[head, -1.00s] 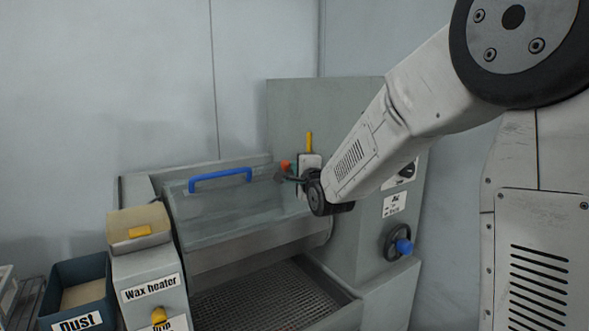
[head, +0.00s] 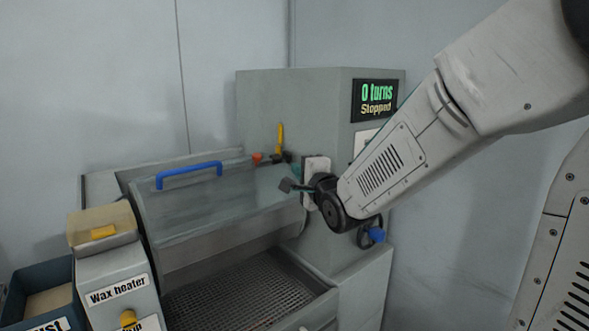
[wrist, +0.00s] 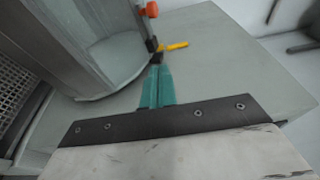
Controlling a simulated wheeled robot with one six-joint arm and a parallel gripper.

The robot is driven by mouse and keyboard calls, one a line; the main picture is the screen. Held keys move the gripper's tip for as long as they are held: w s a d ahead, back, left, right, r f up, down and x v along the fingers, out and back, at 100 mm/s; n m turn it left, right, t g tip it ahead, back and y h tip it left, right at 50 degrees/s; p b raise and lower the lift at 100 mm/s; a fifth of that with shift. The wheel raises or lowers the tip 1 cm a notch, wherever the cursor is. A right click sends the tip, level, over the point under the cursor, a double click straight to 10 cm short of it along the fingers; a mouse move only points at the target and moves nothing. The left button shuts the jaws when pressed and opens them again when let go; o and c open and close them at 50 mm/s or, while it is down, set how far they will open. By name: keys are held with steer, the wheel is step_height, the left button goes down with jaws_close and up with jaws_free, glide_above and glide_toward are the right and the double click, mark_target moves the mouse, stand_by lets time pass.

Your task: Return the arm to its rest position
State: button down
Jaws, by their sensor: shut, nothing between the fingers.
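My arm comes in from the upper right of the head view. My gripper (head: 289,186) is at its end, in front of the grey machine. It holds nothing. In the wrist view its teal fingers (wrist: 155,80) are together, pointing toward the orange-red knob and yellow lever. The machine housing (head: 335,255) carries a display (head: 374,101) reading "0 turns Stopped". The yellow lever (head: 280,138) points up, with the orange-red knob (head: 257,157) beside it. My forearm hides part of the front panel.
The clear cover (head: 215,205) with a blue handle (head: 189,174) sits over the drum at left, above a mesh tray (head: 240,296). The wax heater (head: 118,290) stands at left. A handwheel with a blue knob (head: 376,235) is partly behind my arm.

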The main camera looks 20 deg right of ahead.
stand_by(0.4)
steer(key=s+d+f+n+g+h, duration=0.1)
steer(key=s+f+n+g, duration=0.75)
steer(key=f, duration=0.35)
steer(key=s+a+r+n+g, duration=0.2)
steer(key=s+n+g, duration=0.2)
steer(key=s, duration=0.9)
steer(key=s+a+r+n+g, duration=0.1)
steer(key=s+n+g, duration=0.3)
steer(key=s, duration=0.9)
steer(key=shift+s+a+r+n+y, duration=0.35)
steer(key=shift+r+n, duration=0.25)
steer(key=shift+n, duration=0.15)
